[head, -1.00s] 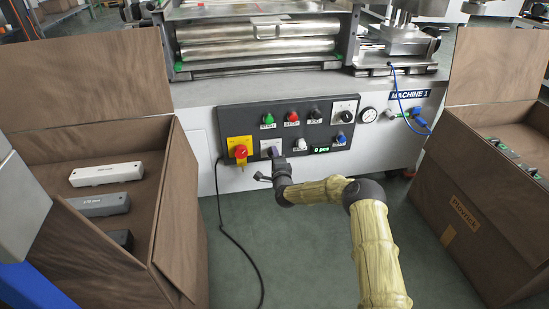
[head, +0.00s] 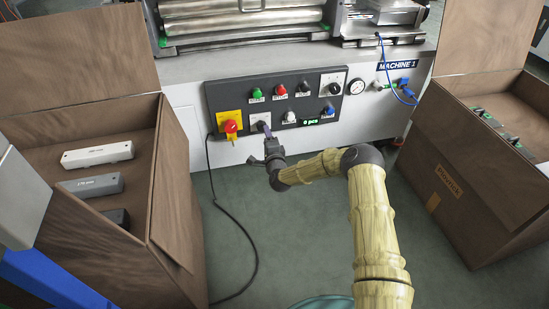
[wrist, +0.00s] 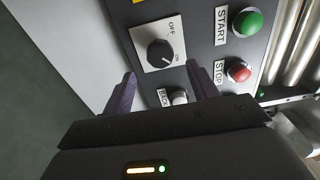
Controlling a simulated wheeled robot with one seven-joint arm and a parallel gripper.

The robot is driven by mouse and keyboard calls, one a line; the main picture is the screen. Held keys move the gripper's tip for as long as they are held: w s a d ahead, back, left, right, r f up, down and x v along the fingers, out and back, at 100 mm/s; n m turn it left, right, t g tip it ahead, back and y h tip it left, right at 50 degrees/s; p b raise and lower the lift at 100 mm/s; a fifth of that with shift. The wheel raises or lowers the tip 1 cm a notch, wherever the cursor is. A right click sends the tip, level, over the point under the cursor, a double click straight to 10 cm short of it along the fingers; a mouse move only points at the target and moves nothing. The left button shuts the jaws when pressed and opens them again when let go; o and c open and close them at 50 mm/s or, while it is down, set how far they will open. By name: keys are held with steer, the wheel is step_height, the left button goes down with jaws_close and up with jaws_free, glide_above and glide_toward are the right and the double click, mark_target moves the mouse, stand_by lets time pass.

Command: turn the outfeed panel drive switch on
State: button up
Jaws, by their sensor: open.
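A black rotary switch knob (wrist: 160,52) sits on a white plate marked OFF and ON, in the wrist view. Its white mark seems to point toward the ON side. In the head view its white plate (head: 258,119) is at the lower left of the dark control panel (head: 227,98), partly hidden by my gripper. My gripper (head: 265,130) reaches up to this plate from below. In the wrist view my gripper (wrist: 161,75) is open, with its two purple fingers apart and the knob beyond and between them. I cannot tell whether a finger touches it.
A red emergency button (head: 231,126) on yellow is just left of the switch. A green START button (head: 257,94) and red STOP button (head: 281,90) are above. Another black knob (head: 334,88) is upper right. Open boxes stand left (head: 178,190) and right (head: 460,190); a cable hangs below.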

steer(key=p+v, duration=0.5)
steer(key=v, duration=0.7)
steer(key=shift+s, duration=0.35)
steer(key=shift+d+r, duration=0.1)
steer(key=s+d+r+n+g+p, duration=0.3)
steer(key=s+r+n+g, duration=0.1)
steer(key=r+n, duration=0.25)
steer(key=s+d+r+n+g+p, duration=0.2)
steer(key=s+r+n+g, duration=0.1)
steer(key=r+n+g, duration=0.4)
steer(key=s+d+r+n+g+h+p, duration=0.1)
steer(key=s+d+r+h+p, duration=0.1)
steer(key=s+d+r, duration=0.35)
steer(key=s+d+r+g+h+p, duration=0.1)
steer(key=s+d+r+g+p, duration=0.15)
steer(key=s+r, duration=0.55)
steer(key=s+d+r+n+h+p, duration=0.15)
steer(key=s+d+r, duration=0.3)
steer(key=s, duration=0.55)
step_height(320, 180, up, 37)
steer(key=m+p, duration=0.1)
steer(key=p, duration=3.6)
steer(key=shift+d, duration=0.3)
